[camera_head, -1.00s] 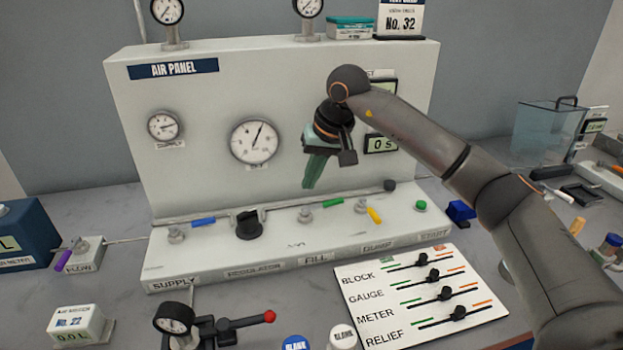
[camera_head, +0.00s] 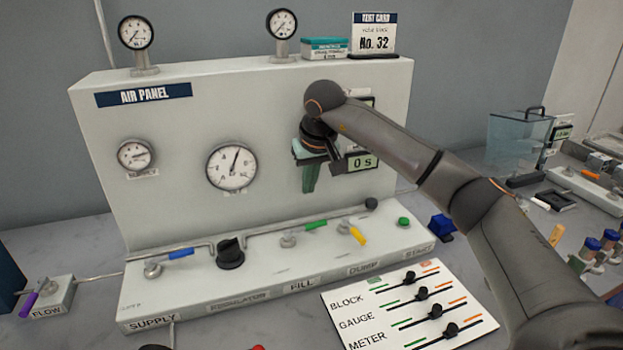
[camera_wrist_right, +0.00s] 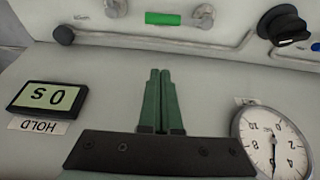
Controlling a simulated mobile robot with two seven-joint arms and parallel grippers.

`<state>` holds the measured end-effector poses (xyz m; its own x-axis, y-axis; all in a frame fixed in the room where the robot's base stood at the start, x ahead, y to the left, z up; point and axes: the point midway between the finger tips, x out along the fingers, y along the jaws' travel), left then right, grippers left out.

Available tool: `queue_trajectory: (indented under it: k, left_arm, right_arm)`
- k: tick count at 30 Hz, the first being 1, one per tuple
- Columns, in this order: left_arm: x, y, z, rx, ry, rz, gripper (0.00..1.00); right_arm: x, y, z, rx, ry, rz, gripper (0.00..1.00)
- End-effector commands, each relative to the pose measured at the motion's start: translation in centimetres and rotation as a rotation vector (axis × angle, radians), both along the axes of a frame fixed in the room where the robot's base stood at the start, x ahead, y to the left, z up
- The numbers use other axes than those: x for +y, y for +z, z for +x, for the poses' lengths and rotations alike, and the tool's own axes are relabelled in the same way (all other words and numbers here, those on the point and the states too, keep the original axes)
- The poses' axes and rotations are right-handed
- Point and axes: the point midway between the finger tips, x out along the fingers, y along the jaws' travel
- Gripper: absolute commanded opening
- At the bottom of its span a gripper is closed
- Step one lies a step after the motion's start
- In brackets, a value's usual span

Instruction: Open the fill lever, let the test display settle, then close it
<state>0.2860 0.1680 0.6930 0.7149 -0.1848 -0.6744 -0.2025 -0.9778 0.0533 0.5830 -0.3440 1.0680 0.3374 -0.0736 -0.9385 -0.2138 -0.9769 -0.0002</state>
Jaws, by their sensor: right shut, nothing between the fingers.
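The fill lever (camera_head: 316,224) is a green handle on a valve above the FILL label (camera_head: 302,283). It points right, roughly along the pipe. It also shows at the top of the right wrist view (camera_wrist_right: 162,18). A display reading "0 s" (camera_head: 363,162) sits on the panel face; the right wrist view shows it upside down with a HOLD label (camera_wrist_right: 40,126). Another display above it is mostly hidden by my right arm. My right gripper (camera_head: 309,187) is shut and empty, in front of the panel, above and apart from the fill lever. My left gripper is out of view.
A blue supply lever (camera_head: 181,253), black regulator knob (camera_head: 230,254), yellow dump lever (camera_head: 357,236) and green start button (camera_head: 404,222) share the ledge. A large gauge (camera_head: 231,167) is left of my gripper. A white slider card (camera_head: 470,335) lies in front.

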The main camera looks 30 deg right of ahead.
Motion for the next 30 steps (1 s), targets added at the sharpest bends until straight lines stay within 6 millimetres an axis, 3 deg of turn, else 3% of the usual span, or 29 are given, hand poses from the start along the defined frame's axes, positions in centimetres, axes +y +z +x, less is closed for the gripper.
queue_trajectory:
  k: [8,18,30]
  left_arm:
    - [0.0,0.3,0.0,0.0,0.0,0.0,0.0]
    - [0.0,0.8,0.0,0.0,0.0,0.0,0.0]
    - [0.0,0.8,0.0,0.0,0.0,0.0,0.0]
  right_arm:
    - [-0.4,-5.7,1.8,0.003,0.001,-0.001,0.0]
    - [0.3,-5.9,-1.4,0.0,0.002,-0.002,0.0]
    - [0.4,-6.0,-2.0,-0.001,0.0,0.0,0.0]
